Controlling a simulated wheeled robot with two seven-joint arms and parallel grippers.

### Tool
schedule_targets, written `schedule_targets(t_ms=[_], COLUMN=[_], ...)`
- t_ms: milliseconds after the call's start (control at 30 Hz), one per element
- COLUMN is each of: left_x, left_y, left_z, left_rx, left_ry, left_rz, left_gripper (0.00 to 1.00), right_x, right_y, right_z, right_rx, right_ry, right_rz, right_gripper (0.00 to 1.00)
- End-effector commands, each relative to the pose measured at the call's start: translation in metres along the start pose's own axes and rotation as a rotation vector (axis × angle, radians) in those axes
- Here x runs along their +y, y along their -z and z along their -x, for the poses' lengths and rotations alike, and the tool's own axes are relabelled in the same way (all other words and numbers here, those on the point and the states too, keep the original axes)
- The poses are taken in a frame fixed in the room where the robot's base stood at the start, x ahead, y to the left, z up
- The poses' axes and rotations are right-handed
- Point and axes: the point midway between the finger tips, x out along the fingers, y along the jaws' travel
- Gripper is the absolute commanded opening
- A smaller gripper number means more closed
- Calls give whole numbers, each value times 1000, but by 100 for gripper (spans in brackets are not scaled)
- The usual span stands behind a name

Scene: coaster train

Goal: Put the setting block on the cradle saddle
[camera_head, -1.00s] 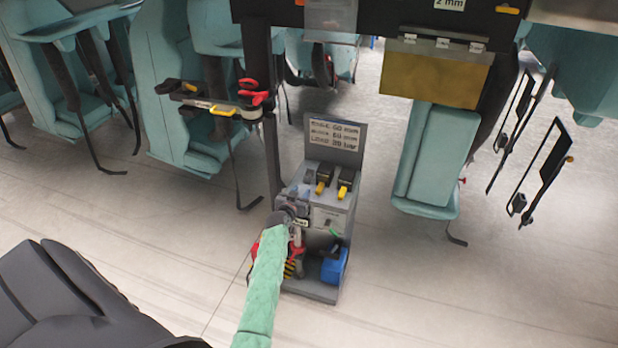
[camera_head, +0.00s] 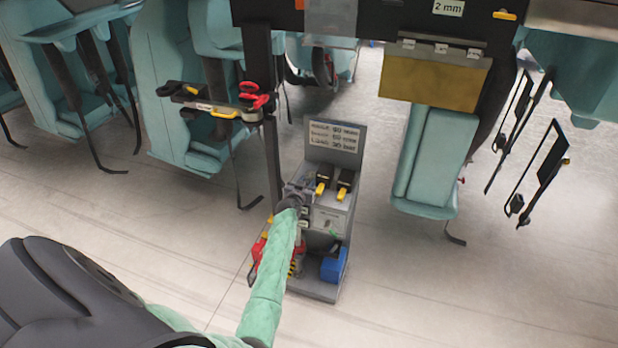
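My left gripper (camera_head: 297,190), dark at the end of a green-sleeved arm, is over the left side of a grey stand (camera_head: 327,221). It is close to the stand's upper shelf. Its fingers are small and partly hidden by the wrist, so I cannot tell whether they are open or hold anything. Two black pieces with yellow fronts, a left one (camera_head: 321,187) and a right one (camera_head: 343,188), sit on that shelf, right of the gripper. I cannot make out which piece is the setting block, nor pick out the cradle saddle. My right gripper is not in view.
A lettered sign (camera_head: 334,137) stands at the stand's back. Low down are a blue block (camera_head: 333,264) and a red piece (camera_head: 259,251). A dark post rises behind on the left, with a tool holder (camera_head: 218,106). Teal seats hang around. The floor right of the stand is clear.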

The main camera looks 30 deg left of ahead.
Motion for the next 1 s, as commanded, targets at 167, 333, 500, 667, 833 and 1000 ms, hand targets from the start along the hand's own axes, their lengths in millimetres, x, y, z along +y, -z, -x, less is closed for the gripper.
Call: schedule_targets(t_ms=[167,333,500,667,833,1000], left_x=[0,0,0,0,1,1], left_y=[0,0,1,1,9,33], left_z=[-3,-2,-3,-3,-2,2], left_rx=[0,0,2,2,5,5], left_ry=[0,0,0,0,0,1], left_rz=[1,0,0,0,1,1], left_gripper=[33,21,0,0,0,0], right_x=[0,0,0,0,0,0], right_y=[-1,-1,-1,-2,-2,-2], right_z=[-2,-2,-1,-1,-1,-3], right_rx=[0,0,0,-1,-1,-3], right_ry=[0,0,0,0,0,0], right_rz=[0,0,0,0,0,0], right_gripper=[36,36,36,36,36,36])
